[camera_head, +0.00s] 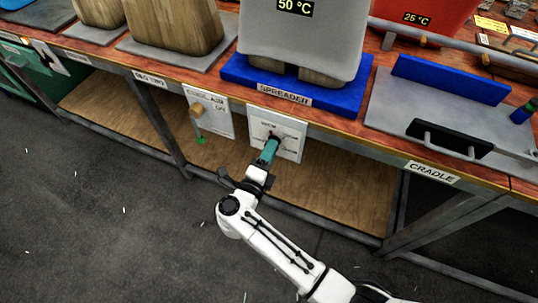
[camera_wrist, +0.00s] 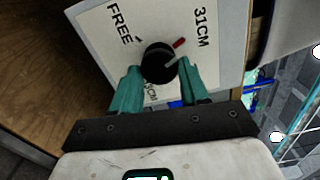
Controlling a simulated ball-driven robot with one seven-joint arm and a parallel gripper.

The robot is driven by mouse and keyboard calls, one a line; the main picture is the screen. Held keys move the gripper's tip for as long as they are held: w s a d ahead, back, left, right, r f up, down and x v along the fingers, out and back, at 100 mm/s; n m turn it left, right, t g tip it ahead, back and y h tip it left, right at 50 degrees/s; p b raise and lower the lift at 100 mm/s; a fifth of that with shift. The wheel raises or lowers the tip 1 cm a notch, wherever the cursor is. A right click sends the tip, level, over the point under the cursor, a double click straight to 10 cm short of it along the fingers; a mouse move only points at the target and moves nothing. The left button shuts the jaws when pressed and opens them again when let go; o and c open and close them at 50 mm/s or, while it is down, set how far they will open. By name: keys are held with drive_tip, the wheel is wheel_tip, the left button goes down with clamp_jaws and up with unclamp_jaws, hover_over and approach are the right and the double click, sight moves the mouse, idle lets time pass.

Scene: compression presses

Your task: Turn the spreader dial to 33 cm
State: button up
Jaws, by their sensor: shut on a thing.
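The spreader dial is a round black knob (camera_wrist: 158,62) with a red pointer on a white plate (camera_wrist: 90,45), under the bench edge. The plate also shows below the SPREADER label (camera_head: 292,156). In the wrist view the pointer aims up and right, toward the 31CM mark. FREE is at upper left. A third mark ending in CM is partly hidden by my gripper. My gripper (camera_head: 270,144) has teal fingers, one on each side of the knob in the wrist view (camera_wrist: 161,70), shut on it.
The blue spreader base (camera_head: 330,97) and grey form are above. The CRADLE tray (camera_head: 395,115) is right. A wooden lower shelf (camera_head: 335,195) lies below; the floor in front is clear.

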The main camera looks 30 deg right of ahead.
drive_tip(key=shift+w+a+f+m+b, duration=0.1)
drive_tip(key=shift+m+b, duration=4.4)
drive_tip(key=shift+m, duration=0.3)
drive_tip(key=shift+w+a+f+m+b, duration=0.1)
drive_tip(key=shift+f+m+b, duration=0.05)
drive_tip(key=shift+m+b, duration=4.5)
drive_tip(key=shift+w+a+f+m+b, duration=0.1)
drive_tip(key=shift+m+b, duration=4.25)
drive_tip(key=shift+m, duration=0.6)
drive_tip(key=shift+r, duration=0.1)
drive_tip(key=o, duration=1)
drive_tip(key=shift+r, duration=0.1)
